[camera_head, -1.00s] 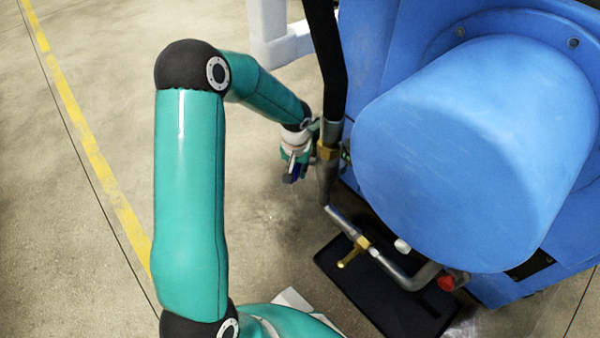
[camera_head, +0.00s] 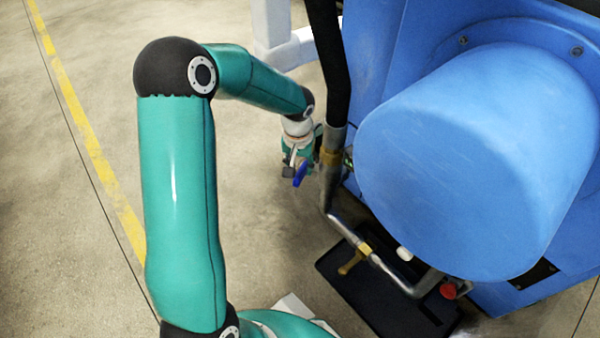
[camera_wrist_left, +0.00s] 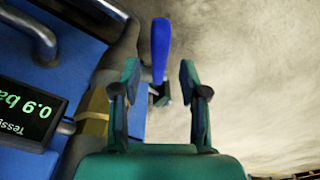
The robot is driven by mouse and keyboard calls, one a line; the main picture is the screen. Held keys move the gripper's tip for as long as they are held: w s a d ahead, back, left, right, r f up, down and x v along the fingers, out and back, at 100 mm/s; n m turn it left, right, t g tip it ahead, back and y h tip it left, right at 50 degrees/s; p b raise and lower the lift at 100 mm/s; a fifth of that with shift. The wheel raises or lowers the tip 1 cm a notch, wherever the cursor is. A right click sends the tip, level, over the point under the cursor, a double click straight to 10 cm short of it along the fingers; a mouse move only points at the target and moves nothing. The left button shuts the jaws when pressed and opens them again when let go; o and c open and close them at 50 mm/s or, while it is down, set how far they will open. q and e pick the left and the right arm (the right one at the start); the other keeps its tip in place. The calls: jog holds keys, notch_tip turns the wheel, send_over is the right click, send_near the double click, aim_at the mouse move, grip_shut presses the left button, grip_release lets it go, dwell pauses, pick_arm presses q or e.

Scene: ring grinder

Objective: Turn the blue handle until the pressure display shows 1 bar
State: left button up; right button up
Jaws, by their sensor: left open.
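The blue handle (camera_head: 300,174) sits beside the grey pipe with the brass fitting, at the centre of the head view. In the left wrist view the blue handle (camera_wrist_left: 160,48) points up, ahead of the fingertips and between their lines. My left gripper (camera_head: 296,166) is at the handle; in the left wrist view its fingers (camera_wrist_left: 160,85) are apart, one on each side, with gaps visible. The pressure display (camera_wrist_left: 28,110) shows upside down at the left edge of the wrist view and reads 0.9 ba, the rest cut off. My right gripper is not in view.
A large blue machine housing (camera_head: 470,160) fills the right. A grey pipe (camera_head: 331,180) with a black hose (camera_head: 327,60) runs close to my left gripper. A yellow lever (camera_head: 352,263) and a red knob (camera_head: 448,290) sit lower. Open floor lies left.

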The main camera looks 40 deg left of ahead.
pick_arm(q)
jog(key=r, duration=0.6)
jog(key=shift+s+d+r, duration=0.15)
jog(key=shift+s+r, duration=0.1)
jog(key=shift+r, duration=0.1)
